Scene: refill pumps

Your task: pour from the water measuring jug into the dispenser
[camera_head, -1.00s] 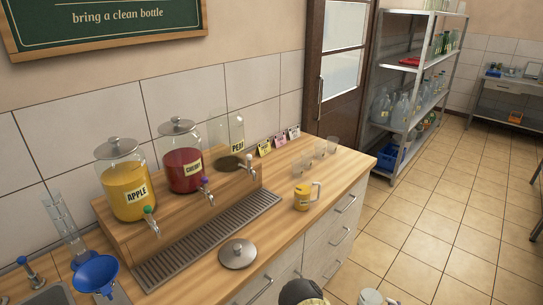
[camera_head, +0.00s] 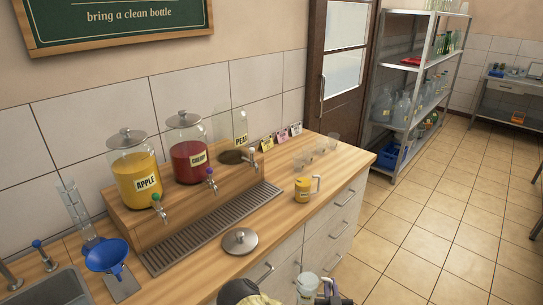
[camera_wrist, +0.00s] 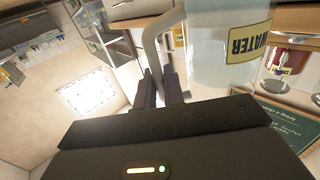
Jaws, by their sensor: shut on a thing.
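My gripper (camera_wrist: 160,82) is shut on the handle of a clear jug labelled WATER (camera_wrist: 228,45) in the wrist view. In the head view the jug (camera_head: 308,288) shows at the bottom edge, in front of the counter, its lower part cut off. Its fill level is not clear. The pear dispenser (camera_head: 240,127) is a clear jar without a lid at the right end of the wooden stand, with a little dark content at the bottom. The apple dispenser (camera_head: 137,178) and cherry dispenser (camera_head: 189,155) are lidded and fuller. A round metal lid (camera_head: 240,241) lies on the counter.
A yellow jug (camera_head: 304,189) stands on the counter right of the drip tray (camera_head: 212,229). Several clear glasses (camera_head: 318,155) stand behind it. A blue funnel (camera_head: 106,255) and a tall measuring cylinder (camera_head: 76,210) are at the left by the sink (camera_head: 50,288).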

